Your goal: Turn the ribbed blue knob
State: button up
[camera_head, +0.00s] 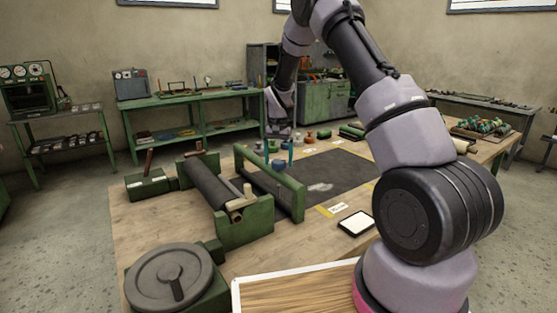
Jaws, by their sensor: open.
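My gripper (279,158) points down over the far left part of the wooden table. Its two thin teal fingers stand apart with a gap between them. A small bluish knob (273,146) shows between or just behind the fingers; its ribs are too small to make out. I cannot tell whether the fingers touch it or are in front of it.
A green-framed dark roller (208,185) and a round grey wheel (168,279) are at the left. A dark mat (335,172) covers mid-table; a white-faced tablet (356,223) lies nearer.

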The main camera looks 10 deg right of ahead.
aim_at(279, 161)
jog(key=shift+r, duration=0.1)
notch_tip(279, 161, up, 11)
jog(key=shift+f, duration=0.2)
jog(key=shift+r, duration=0.1)
